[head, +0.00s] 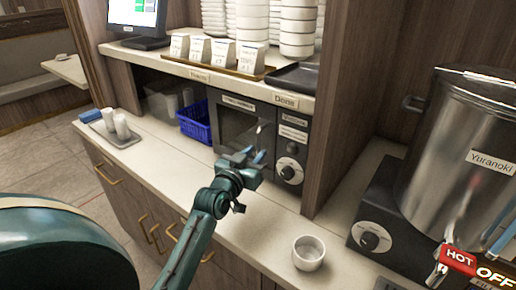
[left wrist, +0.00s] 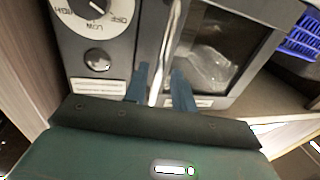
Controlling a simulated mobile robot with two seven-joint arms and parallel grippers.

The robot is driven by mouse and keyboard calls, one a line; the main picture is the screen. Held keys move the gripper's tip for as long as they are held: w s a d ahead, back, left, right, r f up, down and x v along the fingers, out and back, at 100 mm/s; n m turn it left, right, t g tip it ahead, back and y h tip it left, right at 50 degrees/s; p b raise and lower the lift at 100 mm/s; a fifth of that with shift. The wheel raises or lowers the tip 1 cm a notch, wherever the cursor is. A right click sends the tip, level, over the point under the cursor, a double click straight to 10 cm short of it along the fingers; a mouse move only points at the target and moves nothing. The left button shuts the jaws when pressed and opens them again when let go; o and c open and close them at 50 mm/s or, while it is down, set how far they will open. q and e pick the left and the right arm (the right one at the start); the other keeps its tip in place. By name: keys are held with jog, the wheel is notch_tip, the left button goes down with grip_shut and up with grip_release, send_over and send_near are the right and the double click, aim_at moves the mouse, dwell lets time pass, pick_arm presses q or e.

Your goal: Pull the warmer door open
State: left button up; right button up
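The warmer (head: 284,125) is a dark box oven under the counter shelf, with a window in its door (head: 236,128) and a knob panel on the right. The door looks shut. Its upright silver handle (left wrist: 170,40) is at the door's edge beside the knob panel. My left gripper (head: 251,157) is in front of the handle. In the left wrist view its two blue fingers (left wrist: 160,78) stand either side of the handle, with a small gap showing, so it looks open around the bar. My right gripper is in neither view.
A white cup (head: 308,253) stands on the counter in front, right of my left arm. A steel boiler (head: 462,155) is at the right. A blue basket (head: 195,122) sits left of the warmer. A wooden post (head: 340,100) stands right of it.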

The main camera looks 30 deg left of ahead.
pick_arm(q)
jog(key=shift+w+a, duration=0.1)
jog(key=shift+w, duration=1.25)
jog(key=shift+c, duration=0.4)
grip_shut()
